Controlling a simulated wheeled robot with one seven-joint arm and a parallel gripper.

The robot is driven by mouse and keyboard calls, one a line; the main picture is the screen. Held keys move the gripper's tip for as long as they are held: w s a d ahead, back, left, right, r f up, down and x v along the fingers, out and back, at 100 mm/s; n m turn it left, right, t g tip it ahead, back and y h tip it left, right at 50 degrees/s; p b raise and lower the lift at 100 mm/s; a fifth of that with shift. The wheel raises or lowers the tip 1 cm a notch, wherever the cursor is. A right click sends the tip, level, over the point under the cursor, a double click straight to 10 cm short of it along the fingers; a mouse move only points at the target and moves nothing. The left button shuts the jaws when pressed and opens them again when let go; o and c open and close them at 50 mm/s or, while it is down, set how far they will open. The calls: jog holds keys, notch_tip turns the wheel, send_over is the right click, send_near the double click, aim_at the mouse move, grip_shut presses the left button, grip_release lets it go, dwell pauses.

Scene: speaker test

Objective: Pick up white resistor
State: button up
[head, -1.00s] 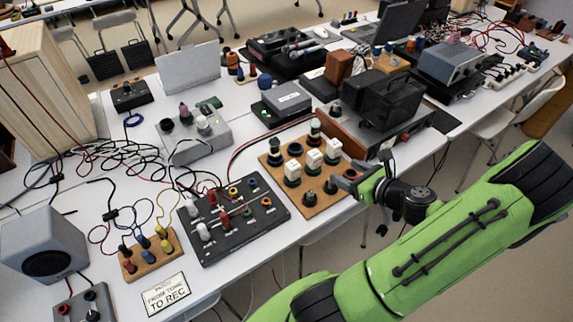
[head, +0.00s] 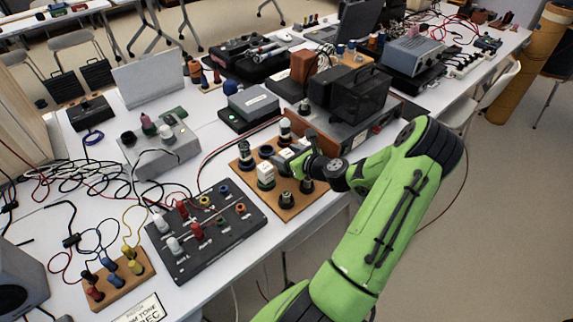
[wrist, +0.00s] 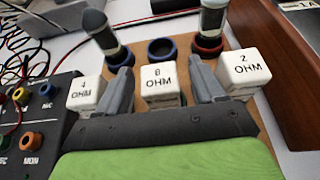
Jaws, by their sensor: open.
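Three white cube resistors stand in a row on a wooden board (head: 287,213). In the wrist view they read 4 OHM (wrist: 87,93), 8 OHM (wrist: 160,82) and 2 OHM (wrist: 243,70). My gripper (wrist: 163,78) is open. One finger is in the gap between the 4 and 8 OHM cubes, the other between the 8 and 2 OHM cubes. The 8 OHM cube shows between the fingers; contact cannot be told. In the head view a white cube (head: 265,171) shows left of my gripper (head: 288,163), which partly hides the others.
Dark round knobs stand on the board's near side, and tall dark-and-white posts (head: 285,130) stand behind the cubes. A black panel with switches (head: 205,235) is at left. A brown wooden-sided case (head: 325,140) stands close at right.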

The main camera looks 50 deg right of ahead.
jog(key=c, duration=1.1)
